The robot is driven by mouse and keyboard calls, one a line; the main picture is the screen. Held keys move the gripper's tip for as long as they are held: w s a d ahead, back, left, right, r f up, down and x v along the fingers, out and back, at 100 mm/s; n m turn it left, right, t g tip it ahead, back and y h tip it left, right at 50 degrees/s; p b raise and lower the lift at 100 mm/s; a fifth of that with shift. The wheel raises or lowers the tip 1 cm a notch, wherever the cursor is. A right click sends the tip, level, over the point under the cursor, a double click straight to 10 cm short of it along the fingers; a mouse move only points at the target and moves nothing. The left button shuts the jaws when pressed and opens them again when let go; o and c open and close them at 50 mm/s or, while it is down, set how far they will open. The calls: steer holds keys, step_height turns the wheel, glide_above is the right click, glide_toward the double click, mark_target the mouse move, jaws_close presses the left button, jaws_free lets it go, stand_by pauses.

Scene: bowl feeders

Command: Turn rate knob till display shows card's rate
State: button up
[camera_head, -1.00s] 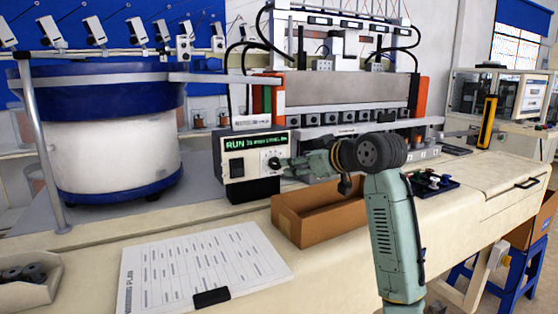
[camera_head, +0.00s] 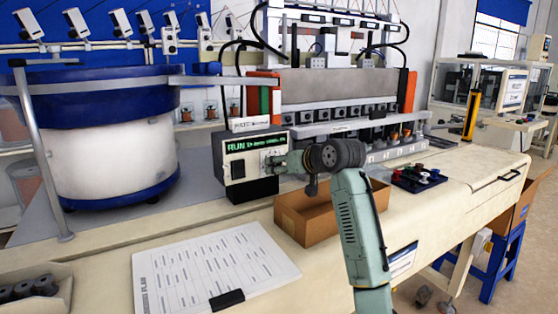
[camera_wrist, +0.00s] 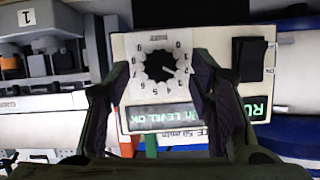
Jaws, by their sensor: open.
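The controller box (camera_head: 236,168) stands upright on the bench, with a lit green display (camera_head: 256,143) across its top. The display reads RUN, then smaller text I cannot read; the wrist view shows "LEVEL OK" upside down. The black rate knob (camera_wrist: 160,67) sits in a white numbered dial in the wrist view. My gripper (camera_wrist: 160,78) is open, with one finger on each side of the knob; contact is unclear. In the head view my gripper (camera_head: 276,161) hides the knob. A small card (camera_head: 250,123) is on top of the box; in the wrist view its text partly reads 50 per min.
A black rocker switch (camera_wrist: 249,60) is beside the dial. An open cardboard box (camera_head: 308,228) sits below my gripper. The blue and white bowl feeder (camera_head: 115,150) is left of the controller. A printed plan sheet (camera_head: 215,265) lies in front. A dark parts tray (camera_head: 418,180) is at right.

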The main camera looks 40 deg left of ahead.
steer(key=shift+x, duration=1.1)
steer(key=c, duration=1.2)
steer(key=shift+o, duration=0.2)
